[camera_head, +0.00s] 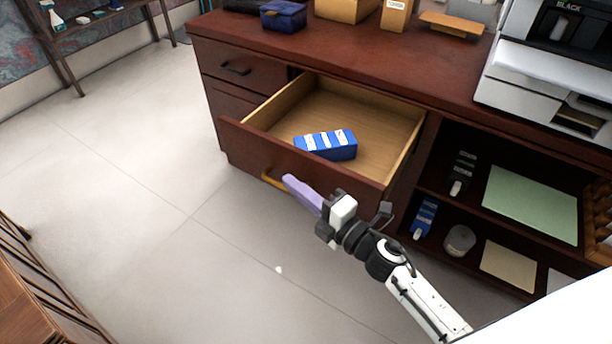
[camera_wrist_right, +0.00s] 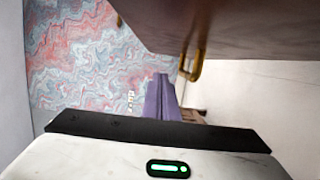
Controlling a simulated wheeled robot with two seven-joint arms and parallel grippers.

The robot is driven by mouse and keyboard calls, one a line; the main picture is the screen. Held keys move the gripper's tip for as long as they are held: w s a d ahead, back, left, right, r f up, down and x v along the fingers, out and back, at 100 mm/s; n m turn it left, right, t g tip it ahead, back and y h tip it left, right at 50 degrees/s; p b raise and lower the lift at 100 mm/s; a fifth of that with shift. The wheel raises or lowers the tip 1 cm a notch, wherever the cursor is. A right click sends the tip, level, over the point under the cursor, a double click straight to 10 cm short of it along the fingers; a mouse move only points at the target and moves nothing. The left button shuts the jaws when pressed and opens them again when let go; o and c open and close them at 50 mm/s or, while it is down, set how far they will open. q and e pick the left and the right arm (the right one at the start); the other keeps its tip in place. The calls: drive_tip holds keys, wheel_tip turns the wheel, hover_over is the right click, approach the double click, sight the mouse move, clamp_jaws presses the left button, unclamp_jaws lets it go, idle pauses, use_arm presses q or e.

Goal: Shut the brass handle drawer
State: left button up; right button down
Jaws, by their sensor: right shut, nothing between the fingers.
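The drawer (camera_head: 262,147) with the brass handle (camera_head: 272,180) is pulled well open from the dark red-brown desk. A blue box with white labels (camera_head: 340,150) lies inside it. My right gripper (camera_head: 288,181) has purple fingers, shut and empty, close beside the handle in front of the drawer face. In the right wrist view, the fingers (camera_wrist_right: 163,90) show just left of the brass handle (camera_wrist_right: 194,66), under the dark drawer front (camera_wrist_right: 220,25). I cannot tell whether they touch. My left gripper is not in view.
A closed drawer with a dark handle (camera_head: 236,69) is at the left of the desk. Open shelves at the right hold a green sheet (camera_head: 530,203) and small items. A coffee machine (camera_head: 545,75) stands on the desktop. The floor (camera_head: 150,200) in front is clear.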

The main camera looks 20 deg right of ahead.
sight(307, 177)
drive_tip(key=shift+w+d, duration=0.5)
drive_tip(key=shift+d, duration=0.3)
drive_tip(key=shift+w+d, duration=0.5)
drive_tip(key=shift+d, duration=0.25)
drive_tip(key=shift+d, duration=0.1)
